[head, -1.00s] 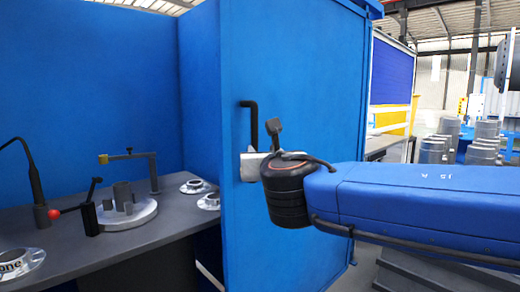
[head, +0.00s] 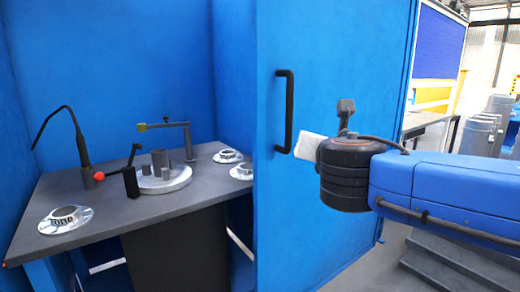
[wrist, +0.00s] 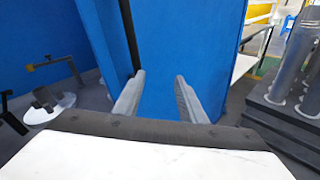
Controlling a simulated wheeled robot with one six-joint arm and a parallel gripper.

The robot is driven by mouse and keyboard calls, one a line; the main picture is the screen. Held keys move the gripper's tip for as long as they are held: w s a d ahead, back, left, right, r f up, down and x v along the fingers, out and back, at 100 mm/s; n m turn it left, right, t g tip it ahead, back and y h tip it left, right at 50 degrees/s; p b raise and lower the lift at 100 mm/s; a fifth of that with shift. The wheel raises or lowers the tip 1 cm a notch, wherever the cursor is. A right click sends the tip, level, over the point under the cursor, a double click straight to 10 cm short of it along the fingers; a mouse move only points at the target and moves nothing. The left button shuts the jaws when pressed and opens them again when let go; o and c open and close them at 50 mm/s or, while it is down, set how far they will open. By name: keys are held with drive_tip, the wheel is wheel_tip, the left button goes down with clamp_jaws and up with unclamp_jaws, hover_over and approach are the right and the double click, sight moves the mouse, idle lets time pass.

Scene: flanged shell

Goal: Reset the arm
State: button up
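My gripper (wrist: 158,98) shows in the wrist view with its two grey fingers spread apart and nothing between them. It points toward a blue panel (wrist: 190,50). In the head view my blue arm comes in from the right in front of the blue door panel (head: 330,220), and the gripper's fingers are hidden there behind the wrist. The black door handle (head: 284,110) is just left of my wrist in the head view. Whether anything touches the handle cannot be told.
Inside the blue booth a dark table (head: 120,225) holds a round fixture (head: 165,181), a red-knobbed lever (head: 98,176) and several flanged shells, one at the front left (head: 62,219). Grey cylinders (head: 478,135) stand at right.

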drive_tip(key=s+d+f+m+g+h, duration=0.1)
drive_tip(key=s+d+f+m+g, duration=0.3)
drive_tip(key=d+f+m, duration=0.4)
drive_tip(key=s+d+f+m+g+h, duration=0.1)
drive_tip(key=s+d+f+m+g, duration=0.2)
drive_tip(key=s+d+f+m, duration=0.35)
drive_tip(key=s+a+f+m+g+y, duration=0.2)
drive_tip(key=s+f+m, duration=0.3)
drive_tip(key=f+m, duration=0.3)
drive_tip(key=s+a+f+m+g+y, duration=0.2)
drive_tip(key=s+f+m, duration=0.3)
drive_tip(key=f+m, duration=0.3)
drive_tip(key=shift+s+m+g, duration=0.25)
drive_tip(key=shift+m+g, duration=0.05)
drive_tip(key=shift+m, duration=0.25)
drive_tip(key=shift+a, duration=0.1)
drive_tip(key=shift+c, duration=0.7)
